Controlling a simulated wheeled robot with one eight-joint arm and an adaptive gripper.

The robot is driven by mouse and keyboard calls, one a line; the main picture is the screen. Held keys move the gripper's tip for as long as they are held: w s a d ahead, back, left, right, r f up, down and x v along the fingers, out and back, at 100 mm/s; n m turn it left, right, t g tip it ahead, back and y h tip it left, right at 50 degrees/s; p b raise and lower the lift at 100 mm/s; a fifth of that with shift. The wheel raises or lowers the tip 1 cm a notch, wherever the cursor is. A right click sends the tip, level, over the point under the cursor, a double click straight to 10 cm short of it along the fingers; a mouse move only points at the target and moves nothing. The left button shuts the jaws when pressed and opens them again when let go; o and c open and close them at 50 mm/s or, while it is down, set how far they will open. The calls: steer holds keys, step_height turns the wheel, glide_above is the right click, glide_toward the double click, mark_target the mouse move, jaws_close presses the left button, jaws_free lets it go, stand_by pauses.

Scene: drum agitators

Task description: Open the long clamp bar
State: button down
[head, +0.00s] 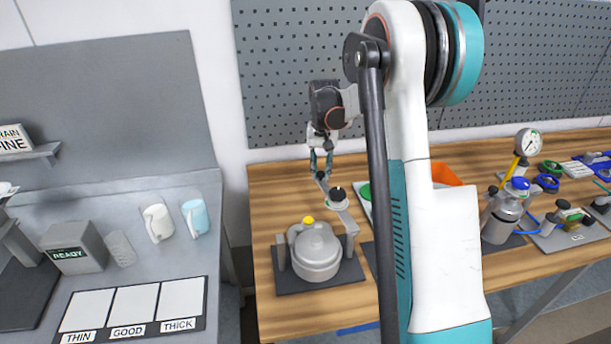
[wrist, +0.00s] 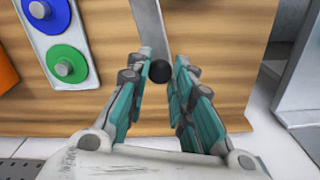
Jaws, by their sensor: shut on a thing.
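The long clamp bar (head: 343,215) is a grey bar rising from the bracket at the right side of a round grey lidded pot (head: 316,258). It slants up and back to the left, clear of the lid, with a black-topped round piece (head: 337,194) partway along. My gripper (head: 320,172) is at its upper end. In the wrist view, the bar (wrist: 152,28) ends in a black ball knob (wrist: 160,71) between the teal fingers of my gripper (wrist: 161,88), which is shut on it. The pot stands on a dark base plate (head: 290,283) and has a yellow knob (head: 308,220).
A plate with green and blue round knobs (wrist: 68,55) lies near the bar. My arm hides part of the wooden bench (head: 272,190). Gauge apparatus (head: 502,222) stands to the right. A grey table (head: 215,265) with cups is left, beyond a gap. A pegboard is behind.

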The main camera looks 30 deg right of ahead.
steer(key=s+d+m, duration=0.2)
steer(key=d+m, duration=0.1)
steer(key=d, duration=0.3)
steer(key=shift+d+m, duration=0.3)
steer(key=shift+m, duration=0.1)
steer(key=c, duration=1.4)
jaws_free()
steer(key=shift+o, duration=0.2)
steer(key=shift+r, duration=0.1)
step_height(320, 180, up, 12)
